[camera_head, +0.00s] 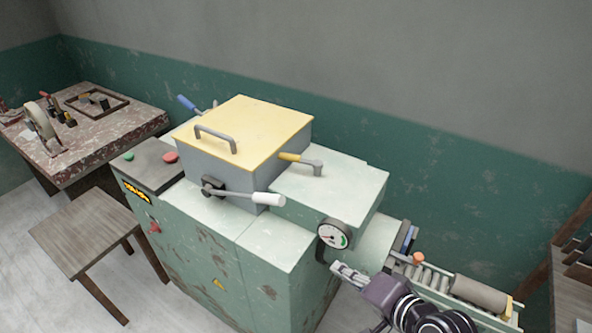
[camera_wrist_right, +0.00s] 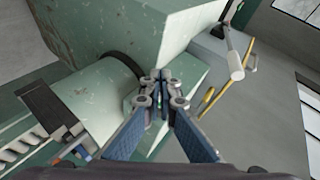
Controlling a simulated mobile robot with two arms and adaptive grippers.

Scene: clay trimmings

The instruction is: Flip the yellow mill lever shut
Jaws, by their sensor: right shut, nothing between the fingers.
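The yellow lever (camera_head: 290,157) sits on the right side of the mill's yellow-lidded hopper (camera_head: 260,125). Its handle points left over the lid's edge, and its grey hub is at the right end, above the pale green housing. My right gripper (camera_head: 340,268) is shut and empty, low in front of the machine, below the dial gauge and well apart from the lever. In the right wrist view its fingertips (camera_wrist_right: 161,84) meet before the green body. My left gripper is out of view.
A white-handled lever (camera_head: 265,198) sticks out at the hopper's front, and a blue-handled one (camera_head: 188,103) at the back left. The dial gauge (camera_head: 333,234) is close above my right gripper. A roller conveyor (camera_head: 440,280) extends right. A stool (camera_head: 85,232) stands left.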

